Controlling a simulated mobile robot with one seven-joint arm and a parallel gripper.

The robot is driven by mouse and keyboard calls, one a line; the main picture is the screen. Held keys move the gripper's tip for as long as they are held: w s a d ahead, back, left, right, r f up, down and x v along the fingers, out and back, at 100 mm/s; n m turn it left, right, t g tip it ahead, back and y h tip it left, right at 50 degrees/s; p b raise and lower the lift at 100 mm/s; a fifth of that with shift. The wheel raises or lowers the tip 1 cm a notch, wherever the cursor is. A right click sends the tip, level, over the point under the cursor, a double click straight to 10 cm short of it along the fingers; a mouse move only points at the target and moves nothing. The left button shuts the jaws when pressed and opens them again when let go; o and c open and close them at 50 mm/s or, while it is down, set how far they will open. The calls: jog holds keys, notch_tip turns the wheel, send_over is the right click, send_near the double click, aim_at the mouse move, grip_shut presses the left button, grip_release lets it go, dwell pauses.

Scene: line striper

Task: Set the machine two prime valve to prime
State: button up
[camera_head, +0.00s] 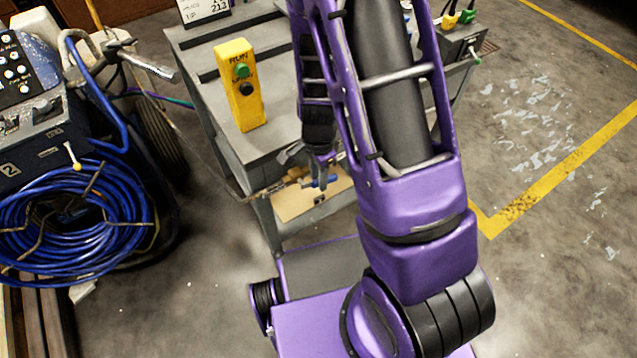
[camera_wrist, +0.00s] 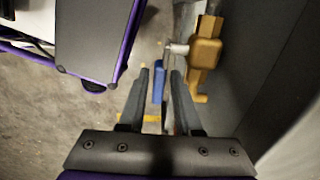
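Machine two (camera_head: 38,143), marked with a 2, stands at the left of the head view. A small lever with a pale yellow tip (camera_head: 72,155) sticks out of its front; I cannot read whether it is the prime valve. My gripper (camera_wrist: 163,72) is open, with its two dark fingers apart. A blue handle (camera_wrist: 158,84) shows between the fingers, closer to the left one; contact cannot be told. It joins a brass valve body (camera_wrist: 205,52) by a metal stem. In the head view my gripper (camera_head: 312,162) is at the grey cart's front, partly hidden by my arm.
The grey cart (camera_head: 200,62) carries a yellow RUN box (camera_head: 240,85) with green and black buttons. A coiled blue hose (camera_head: 75,215) hangs on machine two. A brown board (camera_head: 300,203) lies on the cart's lower level. Open floor (camera_head: 560,250) lies to the right.

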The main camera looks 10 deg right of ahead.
jog(key=shift+f, duration=0.85)
jog(key=shift+c, duration=0.3)
grip_shut()
dwell(0.6)
